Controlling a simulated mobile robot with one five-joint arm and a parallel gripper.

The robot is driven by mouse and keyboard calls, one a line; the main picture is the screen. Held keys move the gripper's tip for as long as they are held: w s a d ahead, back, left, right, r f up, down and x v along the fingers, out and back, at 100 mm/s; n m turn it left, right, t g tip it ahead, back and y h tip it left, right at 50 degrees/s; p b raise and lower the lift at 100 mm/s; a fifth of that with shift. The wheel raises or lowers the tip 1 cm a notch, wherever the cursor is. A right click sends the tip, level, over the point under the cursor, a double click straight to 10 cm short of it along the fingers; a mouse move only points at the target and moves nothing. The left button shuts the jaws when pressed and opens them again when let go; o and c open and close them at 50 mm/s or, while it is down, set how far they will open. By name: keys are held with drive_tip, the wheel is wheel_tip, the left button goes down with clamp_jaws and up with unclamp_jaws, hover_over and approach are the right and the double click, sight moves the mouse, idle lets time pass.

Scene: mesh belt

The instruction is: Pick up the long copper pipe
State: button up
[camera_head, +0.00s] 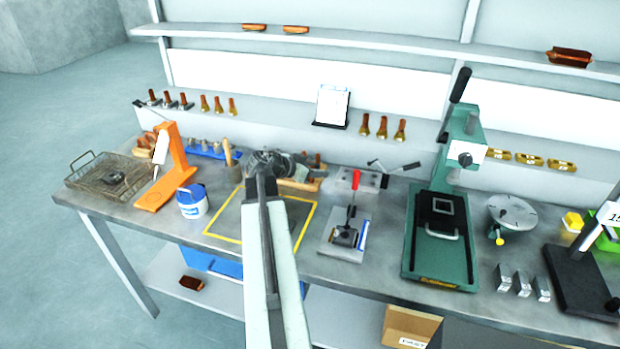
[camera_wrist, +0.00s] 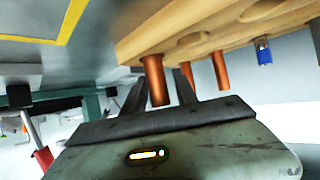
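Several copper pipes stand in a wooden rack (camera_head: 314,185) behind and right of my gripper in the head view. In the wrist view, which looks inverted, the rack (camera_wrist: 215,22) is at the top. The nearest copper pipe (camera_wrist: 156,82) points down from it, lined up with the space between my gripper's fingers (camera_wrist: 158,92). The fingers look apart, and I see no grip on this pipe. Two more copper pipes, one partly hidden (camera_wrist: 187,78) and one clear (camera_wrist: 221,70), are to the right. I cannot tell which is longest. My gripper (camera_head: 280,160) partly hides the rack in the head view.
A yellow-outlined mat (camera_head: 228,222) lies before the rack. A blue-and-white tub (camera_head: 192,203) and orange stand (camera_head: 168,170) are left. A red-handled clamp (camera_head: 347,232) and green press (camera_head: 440,250) are right. A blue-tipped piece (camera_wrist: 263,52) is also in the rack.

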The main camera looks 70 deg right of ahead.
clamp_jaws()
